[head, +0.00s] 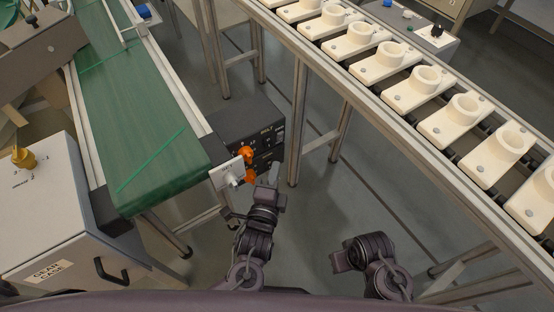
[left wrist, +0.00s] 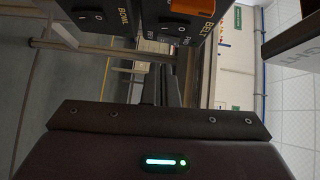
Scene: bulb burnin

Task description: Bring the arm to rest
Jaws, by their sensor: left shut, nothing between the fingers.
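My left gripper (head: 273,176) is at the lower middle of the head view, shut and empty. It is close in front of a black control box (head: 262,122) with orange knobs (head: 246,153) beside the green belt; I cannot tell whether it touches anything. In the left wrist view the box's switch panel (left wrist: 112,18) shows at the top, with "BOWL" and "BELT" lettering. A dark body with a green light fills the bottom of that view. My right arm is folded low in the head view, with its end (head: 342,261) over the floor; its fingers cannot be made out.
A green conveyor belt (head: 130,110) runs at the left. A roller conveyor with several cream socket holders (head: 425,85) crosses the right. A pale case labelled "GEAR CASE" (head: 60,215) stands at lower left. Grey floor is open between the conveyors, apart from frame legs.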

